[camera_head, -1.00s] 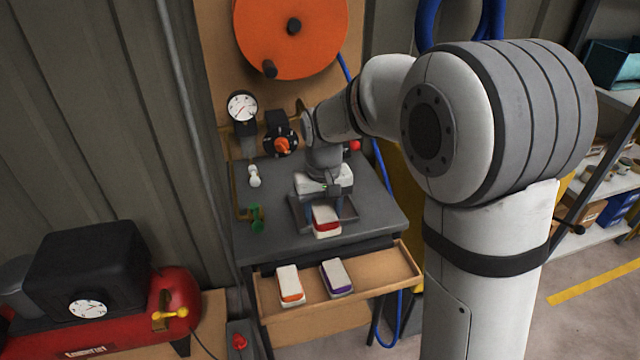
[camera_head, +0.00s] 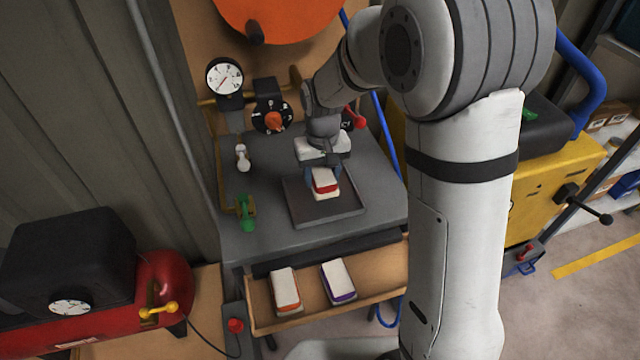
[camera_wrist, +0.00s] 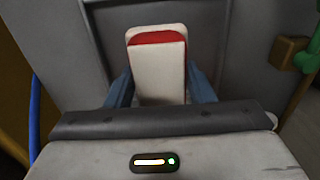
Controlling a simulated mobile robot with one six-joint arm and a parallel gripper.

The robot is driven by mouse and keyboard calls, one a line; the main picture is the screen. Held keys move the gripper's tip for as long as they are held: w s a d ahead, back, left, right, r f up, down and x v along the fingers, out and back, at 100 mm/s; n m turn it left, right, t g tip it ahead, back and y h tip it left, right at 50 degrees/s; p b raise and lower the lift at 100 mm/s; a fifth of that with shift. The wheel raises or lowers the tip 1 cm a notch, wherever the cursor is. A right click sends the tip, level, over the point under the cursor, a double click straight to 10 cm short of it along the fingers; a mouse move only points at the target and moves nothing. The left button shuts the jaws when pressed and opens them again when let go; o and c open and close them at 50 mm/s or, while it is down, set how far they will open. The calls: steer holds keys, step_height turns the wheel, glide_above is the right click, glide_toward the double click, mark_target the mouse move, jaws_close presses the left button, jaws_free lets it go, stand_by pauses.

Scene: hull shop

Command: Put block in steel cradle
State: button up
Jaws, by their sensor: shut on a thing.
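The held block (camera_head: 325,181) is white with a red band. My gripper (camera_head: 322,176) is shut on it, with one finger on each side, as the wrist view (camera_wrist: 158,88) shows. The block (camera_wrist: 158,70) is over the dark, shallow, square steel cradle (camera_head: 305,213) on the grey bench, toward its back half. The cradle's front floor shows empty. I cannot tell whether the block touches the cradle floor. My gripper's body hides the cradle's back edge in the head view.
An open wooden drawer (camera_head: 258,316) below the bench holds a white-and-orange block (camera_head: 285,287) and a white-and-purple block (camera_head: 338,279). A green valve (camera_head: 246,211) stands left of the cradle. A gauge (camera_head: 225,77) and knob (camera_head: 271,119) are behind. A red compressor (camera_head: 170,280) sits left.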

steer(key=shift+s+f, duration=0.1)
steer(key=shift+f, duration=1.7)
steer(key=o, duration=1)
steer(key=shift+f, duration=0.1)
